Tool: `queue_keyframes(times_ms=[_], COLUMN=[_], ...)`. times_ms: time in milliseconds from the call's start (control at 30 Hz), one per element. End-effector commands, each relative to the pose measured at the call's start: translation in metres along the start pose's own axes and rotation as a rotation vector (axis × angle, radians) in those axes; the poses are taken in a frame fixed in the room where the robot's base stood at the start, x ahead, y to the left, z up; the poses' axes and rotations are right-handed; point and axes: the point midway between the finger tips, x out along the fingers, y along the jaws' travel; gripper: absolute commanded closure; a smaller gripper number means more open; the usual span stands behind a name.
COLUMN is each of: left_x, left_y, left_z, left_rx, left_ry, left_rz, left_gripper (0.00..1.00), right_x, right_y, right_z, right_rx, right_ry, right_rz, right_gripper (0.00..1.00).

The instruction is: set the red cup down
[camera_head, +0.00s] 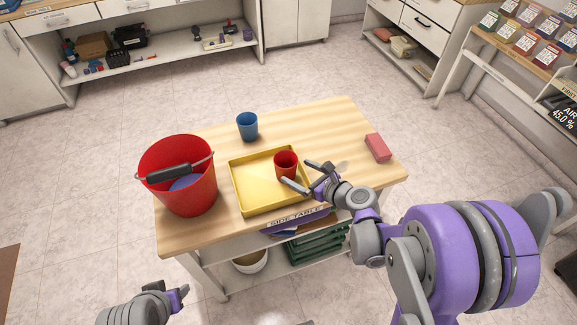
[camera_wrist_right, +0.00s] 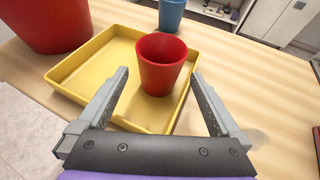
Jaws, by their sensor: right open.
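The red cup (camera_head: 286,164) stands upright in the yellow tray (camera_head: 240,196), toward the tray's right side. It also shows in the right wrist view (camera_wrist_right: 163,66), beyond and between the open fingers. My right gripper (camera_head: 302,175) is open at the tray's right edge, close to the cup. In the right wrist view, gaps show between the cup and both fingers (camera_wrist_right: 163,85). My left gripper (camera_head: 182,296) is at the lower left, in front of the table and away from the cup; its fingers are too small and partly hidden to read.
The side table (camera_head: 340,122) also holds a red bucket (camera_head: 180,170) at left, a blue cup (camera_head: 247,126) behind the tray and a pink block (camera_head: 378,148) at right. Bare wood lies behind and right of the tray. The lower shelf holds green crates (camera_head: 318,246).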

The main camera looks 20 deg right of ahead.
Motion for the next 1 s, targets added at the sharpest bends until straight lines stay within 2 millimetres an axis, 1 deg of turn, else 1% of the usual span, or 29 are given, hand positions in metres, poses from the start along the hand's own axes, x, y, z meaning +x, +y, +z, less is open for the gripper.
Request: queue_keyframes(times_ms=[33, 100, 233, 267, 367, 467, 500, 567, 600, 667, 700, 800, 900, 1000], left_x=[0.0, -0.001, -0.001, -0.001, -0.001, -0.001, -0.001, -0.001, -0.001, -0.001, -0.001, -0.001, -0.001, -0.001], left_y=[0.0, 0.0, 0.0, 0.0, 0.0, 0.0, 0.0, 0.0, 0.0, 0.0, 0.0, 0.0, 0.0, 0.0], left_z=[0.0, -0.001, -0.001, -0.001, -0.001, -0.001, -0.001, -0.001, -0.001, -0.001, -0.001, -0.001, -0.001, -0.001], left_rx=[0.0, 0.0, 0.0, 0.0, 0.0, 0.0, 0.0, 0.0, 0.0, 0.0, 0.0, 0.0, 0.0, 0.0], left_ry=[0.0, 0.0, 0.0, 0.0, 0.0, 0.0, 0.0, 0.0, 0.0, 0.0, 0.0, 0.0, 0.0, 0.0], left_rz=[0.0, 0.0, 0.0, 0.0, 0.0, 0.0, 0.0, 0.0, 0.0, 0.0, 0.0, 0.0, 0.0, 0.0], left_gripper=[0.5, 0.5, 0.5, 0.5, 0.5, 0.5, 0.5, 0.5, 0.5, 0.5, 0.5, 0.5, 0.5, 0.5], right_x=[-0.008, -0.016, -0.024, -0.025, -0.032, -0.046, -0.055, -0.07, -0.081, -0.1, -0.112, -0.142, -0.166, -0.181], right_y=[-0.001, -0.001, 0.003, 0.006, 0.026, 0.055, 0.067, 0.083, 0.091, 0.102, 0.107, 0.114, 0.115, 0.113], right_z=[0.0, 0.001, 0.001, 0.001, -0.001, -0.006, -0.01, -0.017, -0.022, -0.03, -0.036, -0.048, -0.057, -0.061], right_rx=[0.001, 0.001, -0.033, -0.064, -0.279, -0.65, -0.826, -1.098, -1.278, -1.542, -1.711, -2.084, -2.36, -2.533], right_ry=[0.0, 0.0, 0.01, 0.02, 0.084, 0.183, 0.224, 0.28, 0.314, 0.356, 0.378, 0.415, 0.433, 0.438], right_rz=[-0.002, -0.002, 0.005, 0.01, 0.049, 0.132, 0.18, 0.261, 0.322, 0.422, 0.493, 0.673, 0.834, 0.949], right_gripper=[0.0, 0.0, 0.0, 0.0, 0.0, 0.0, 0.0, 0.0, 0.0, 0.0, 0.0, 0.0, 0.0, 0.0])
